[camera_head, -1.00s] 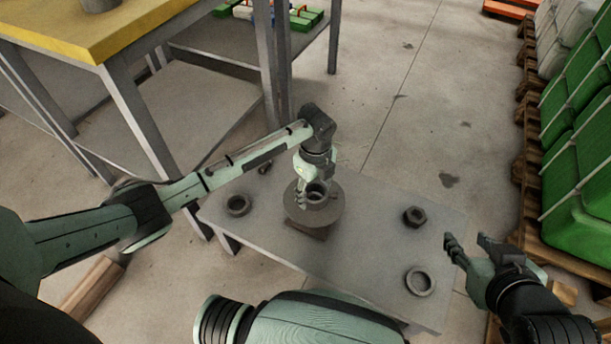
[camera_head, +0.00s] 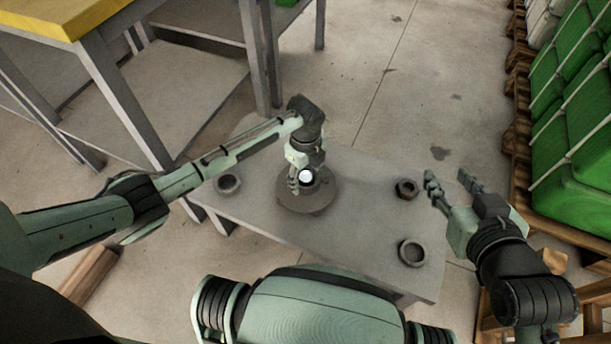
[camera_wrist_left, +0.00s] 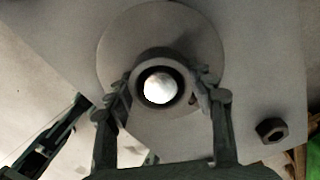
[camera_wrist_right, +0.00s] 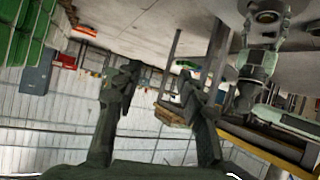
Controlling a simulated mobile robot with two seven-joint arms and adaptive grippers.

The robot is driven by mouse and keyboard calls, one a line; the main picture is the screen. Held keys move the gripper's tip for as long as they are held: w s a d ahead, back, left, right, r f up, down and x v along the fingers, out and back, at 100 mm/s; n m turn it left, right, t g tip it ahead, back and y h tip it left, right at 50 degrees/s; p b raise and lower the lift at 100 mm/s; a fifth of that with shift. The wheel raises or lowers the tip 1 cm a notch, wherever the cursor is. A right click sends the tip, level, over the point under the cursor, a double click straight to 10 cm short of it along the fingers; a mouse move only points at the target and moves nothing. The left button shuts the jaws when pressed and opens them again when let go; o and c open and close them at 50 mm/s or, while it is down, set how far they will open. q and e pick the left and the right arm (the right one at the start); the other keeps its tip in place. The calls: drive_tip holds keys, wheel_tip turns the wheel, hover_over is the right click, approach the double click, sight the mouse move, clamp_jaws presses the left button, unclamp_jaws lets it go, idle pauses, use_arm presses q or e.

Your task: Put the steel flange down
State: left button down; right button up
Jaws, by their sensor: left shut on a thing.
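The steel flange (camera_head: 308,205) is a grey round disc with a raised hub, low and level over the middle of the grey table (camera_head: 350,245). I see no gap under it, but I cannot tell for sure that it touches the table. My left gripper (camera_head: 305,181) is shut on the hub from above. In the left wrist view, its fingers (camera_wrist_left: 160,98) press the hub from both sides, and the disc (camera_wrist_left: 125,35) spreads flat around it; the bore looks bright white. My right gripper (camera_head: 450,182) is open and empty beyond the table's right side.
A grey ring (camera_head: 229,185) lies left of the flange. A yellow-topped bench (camera_head: 40,22) stands behind left. Green sacks (camera_head: 570,140) on pallets line the right. Bare tabletop separates these parts from the flange.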

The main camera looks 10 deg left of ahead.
use_arm(q)
drive_tip(key=shift+w, duration=0.1)
drive_tip(key=c, duration=0.6)
unclamp_jaws()
drive_tip(key=shift+f, duration=0.1)
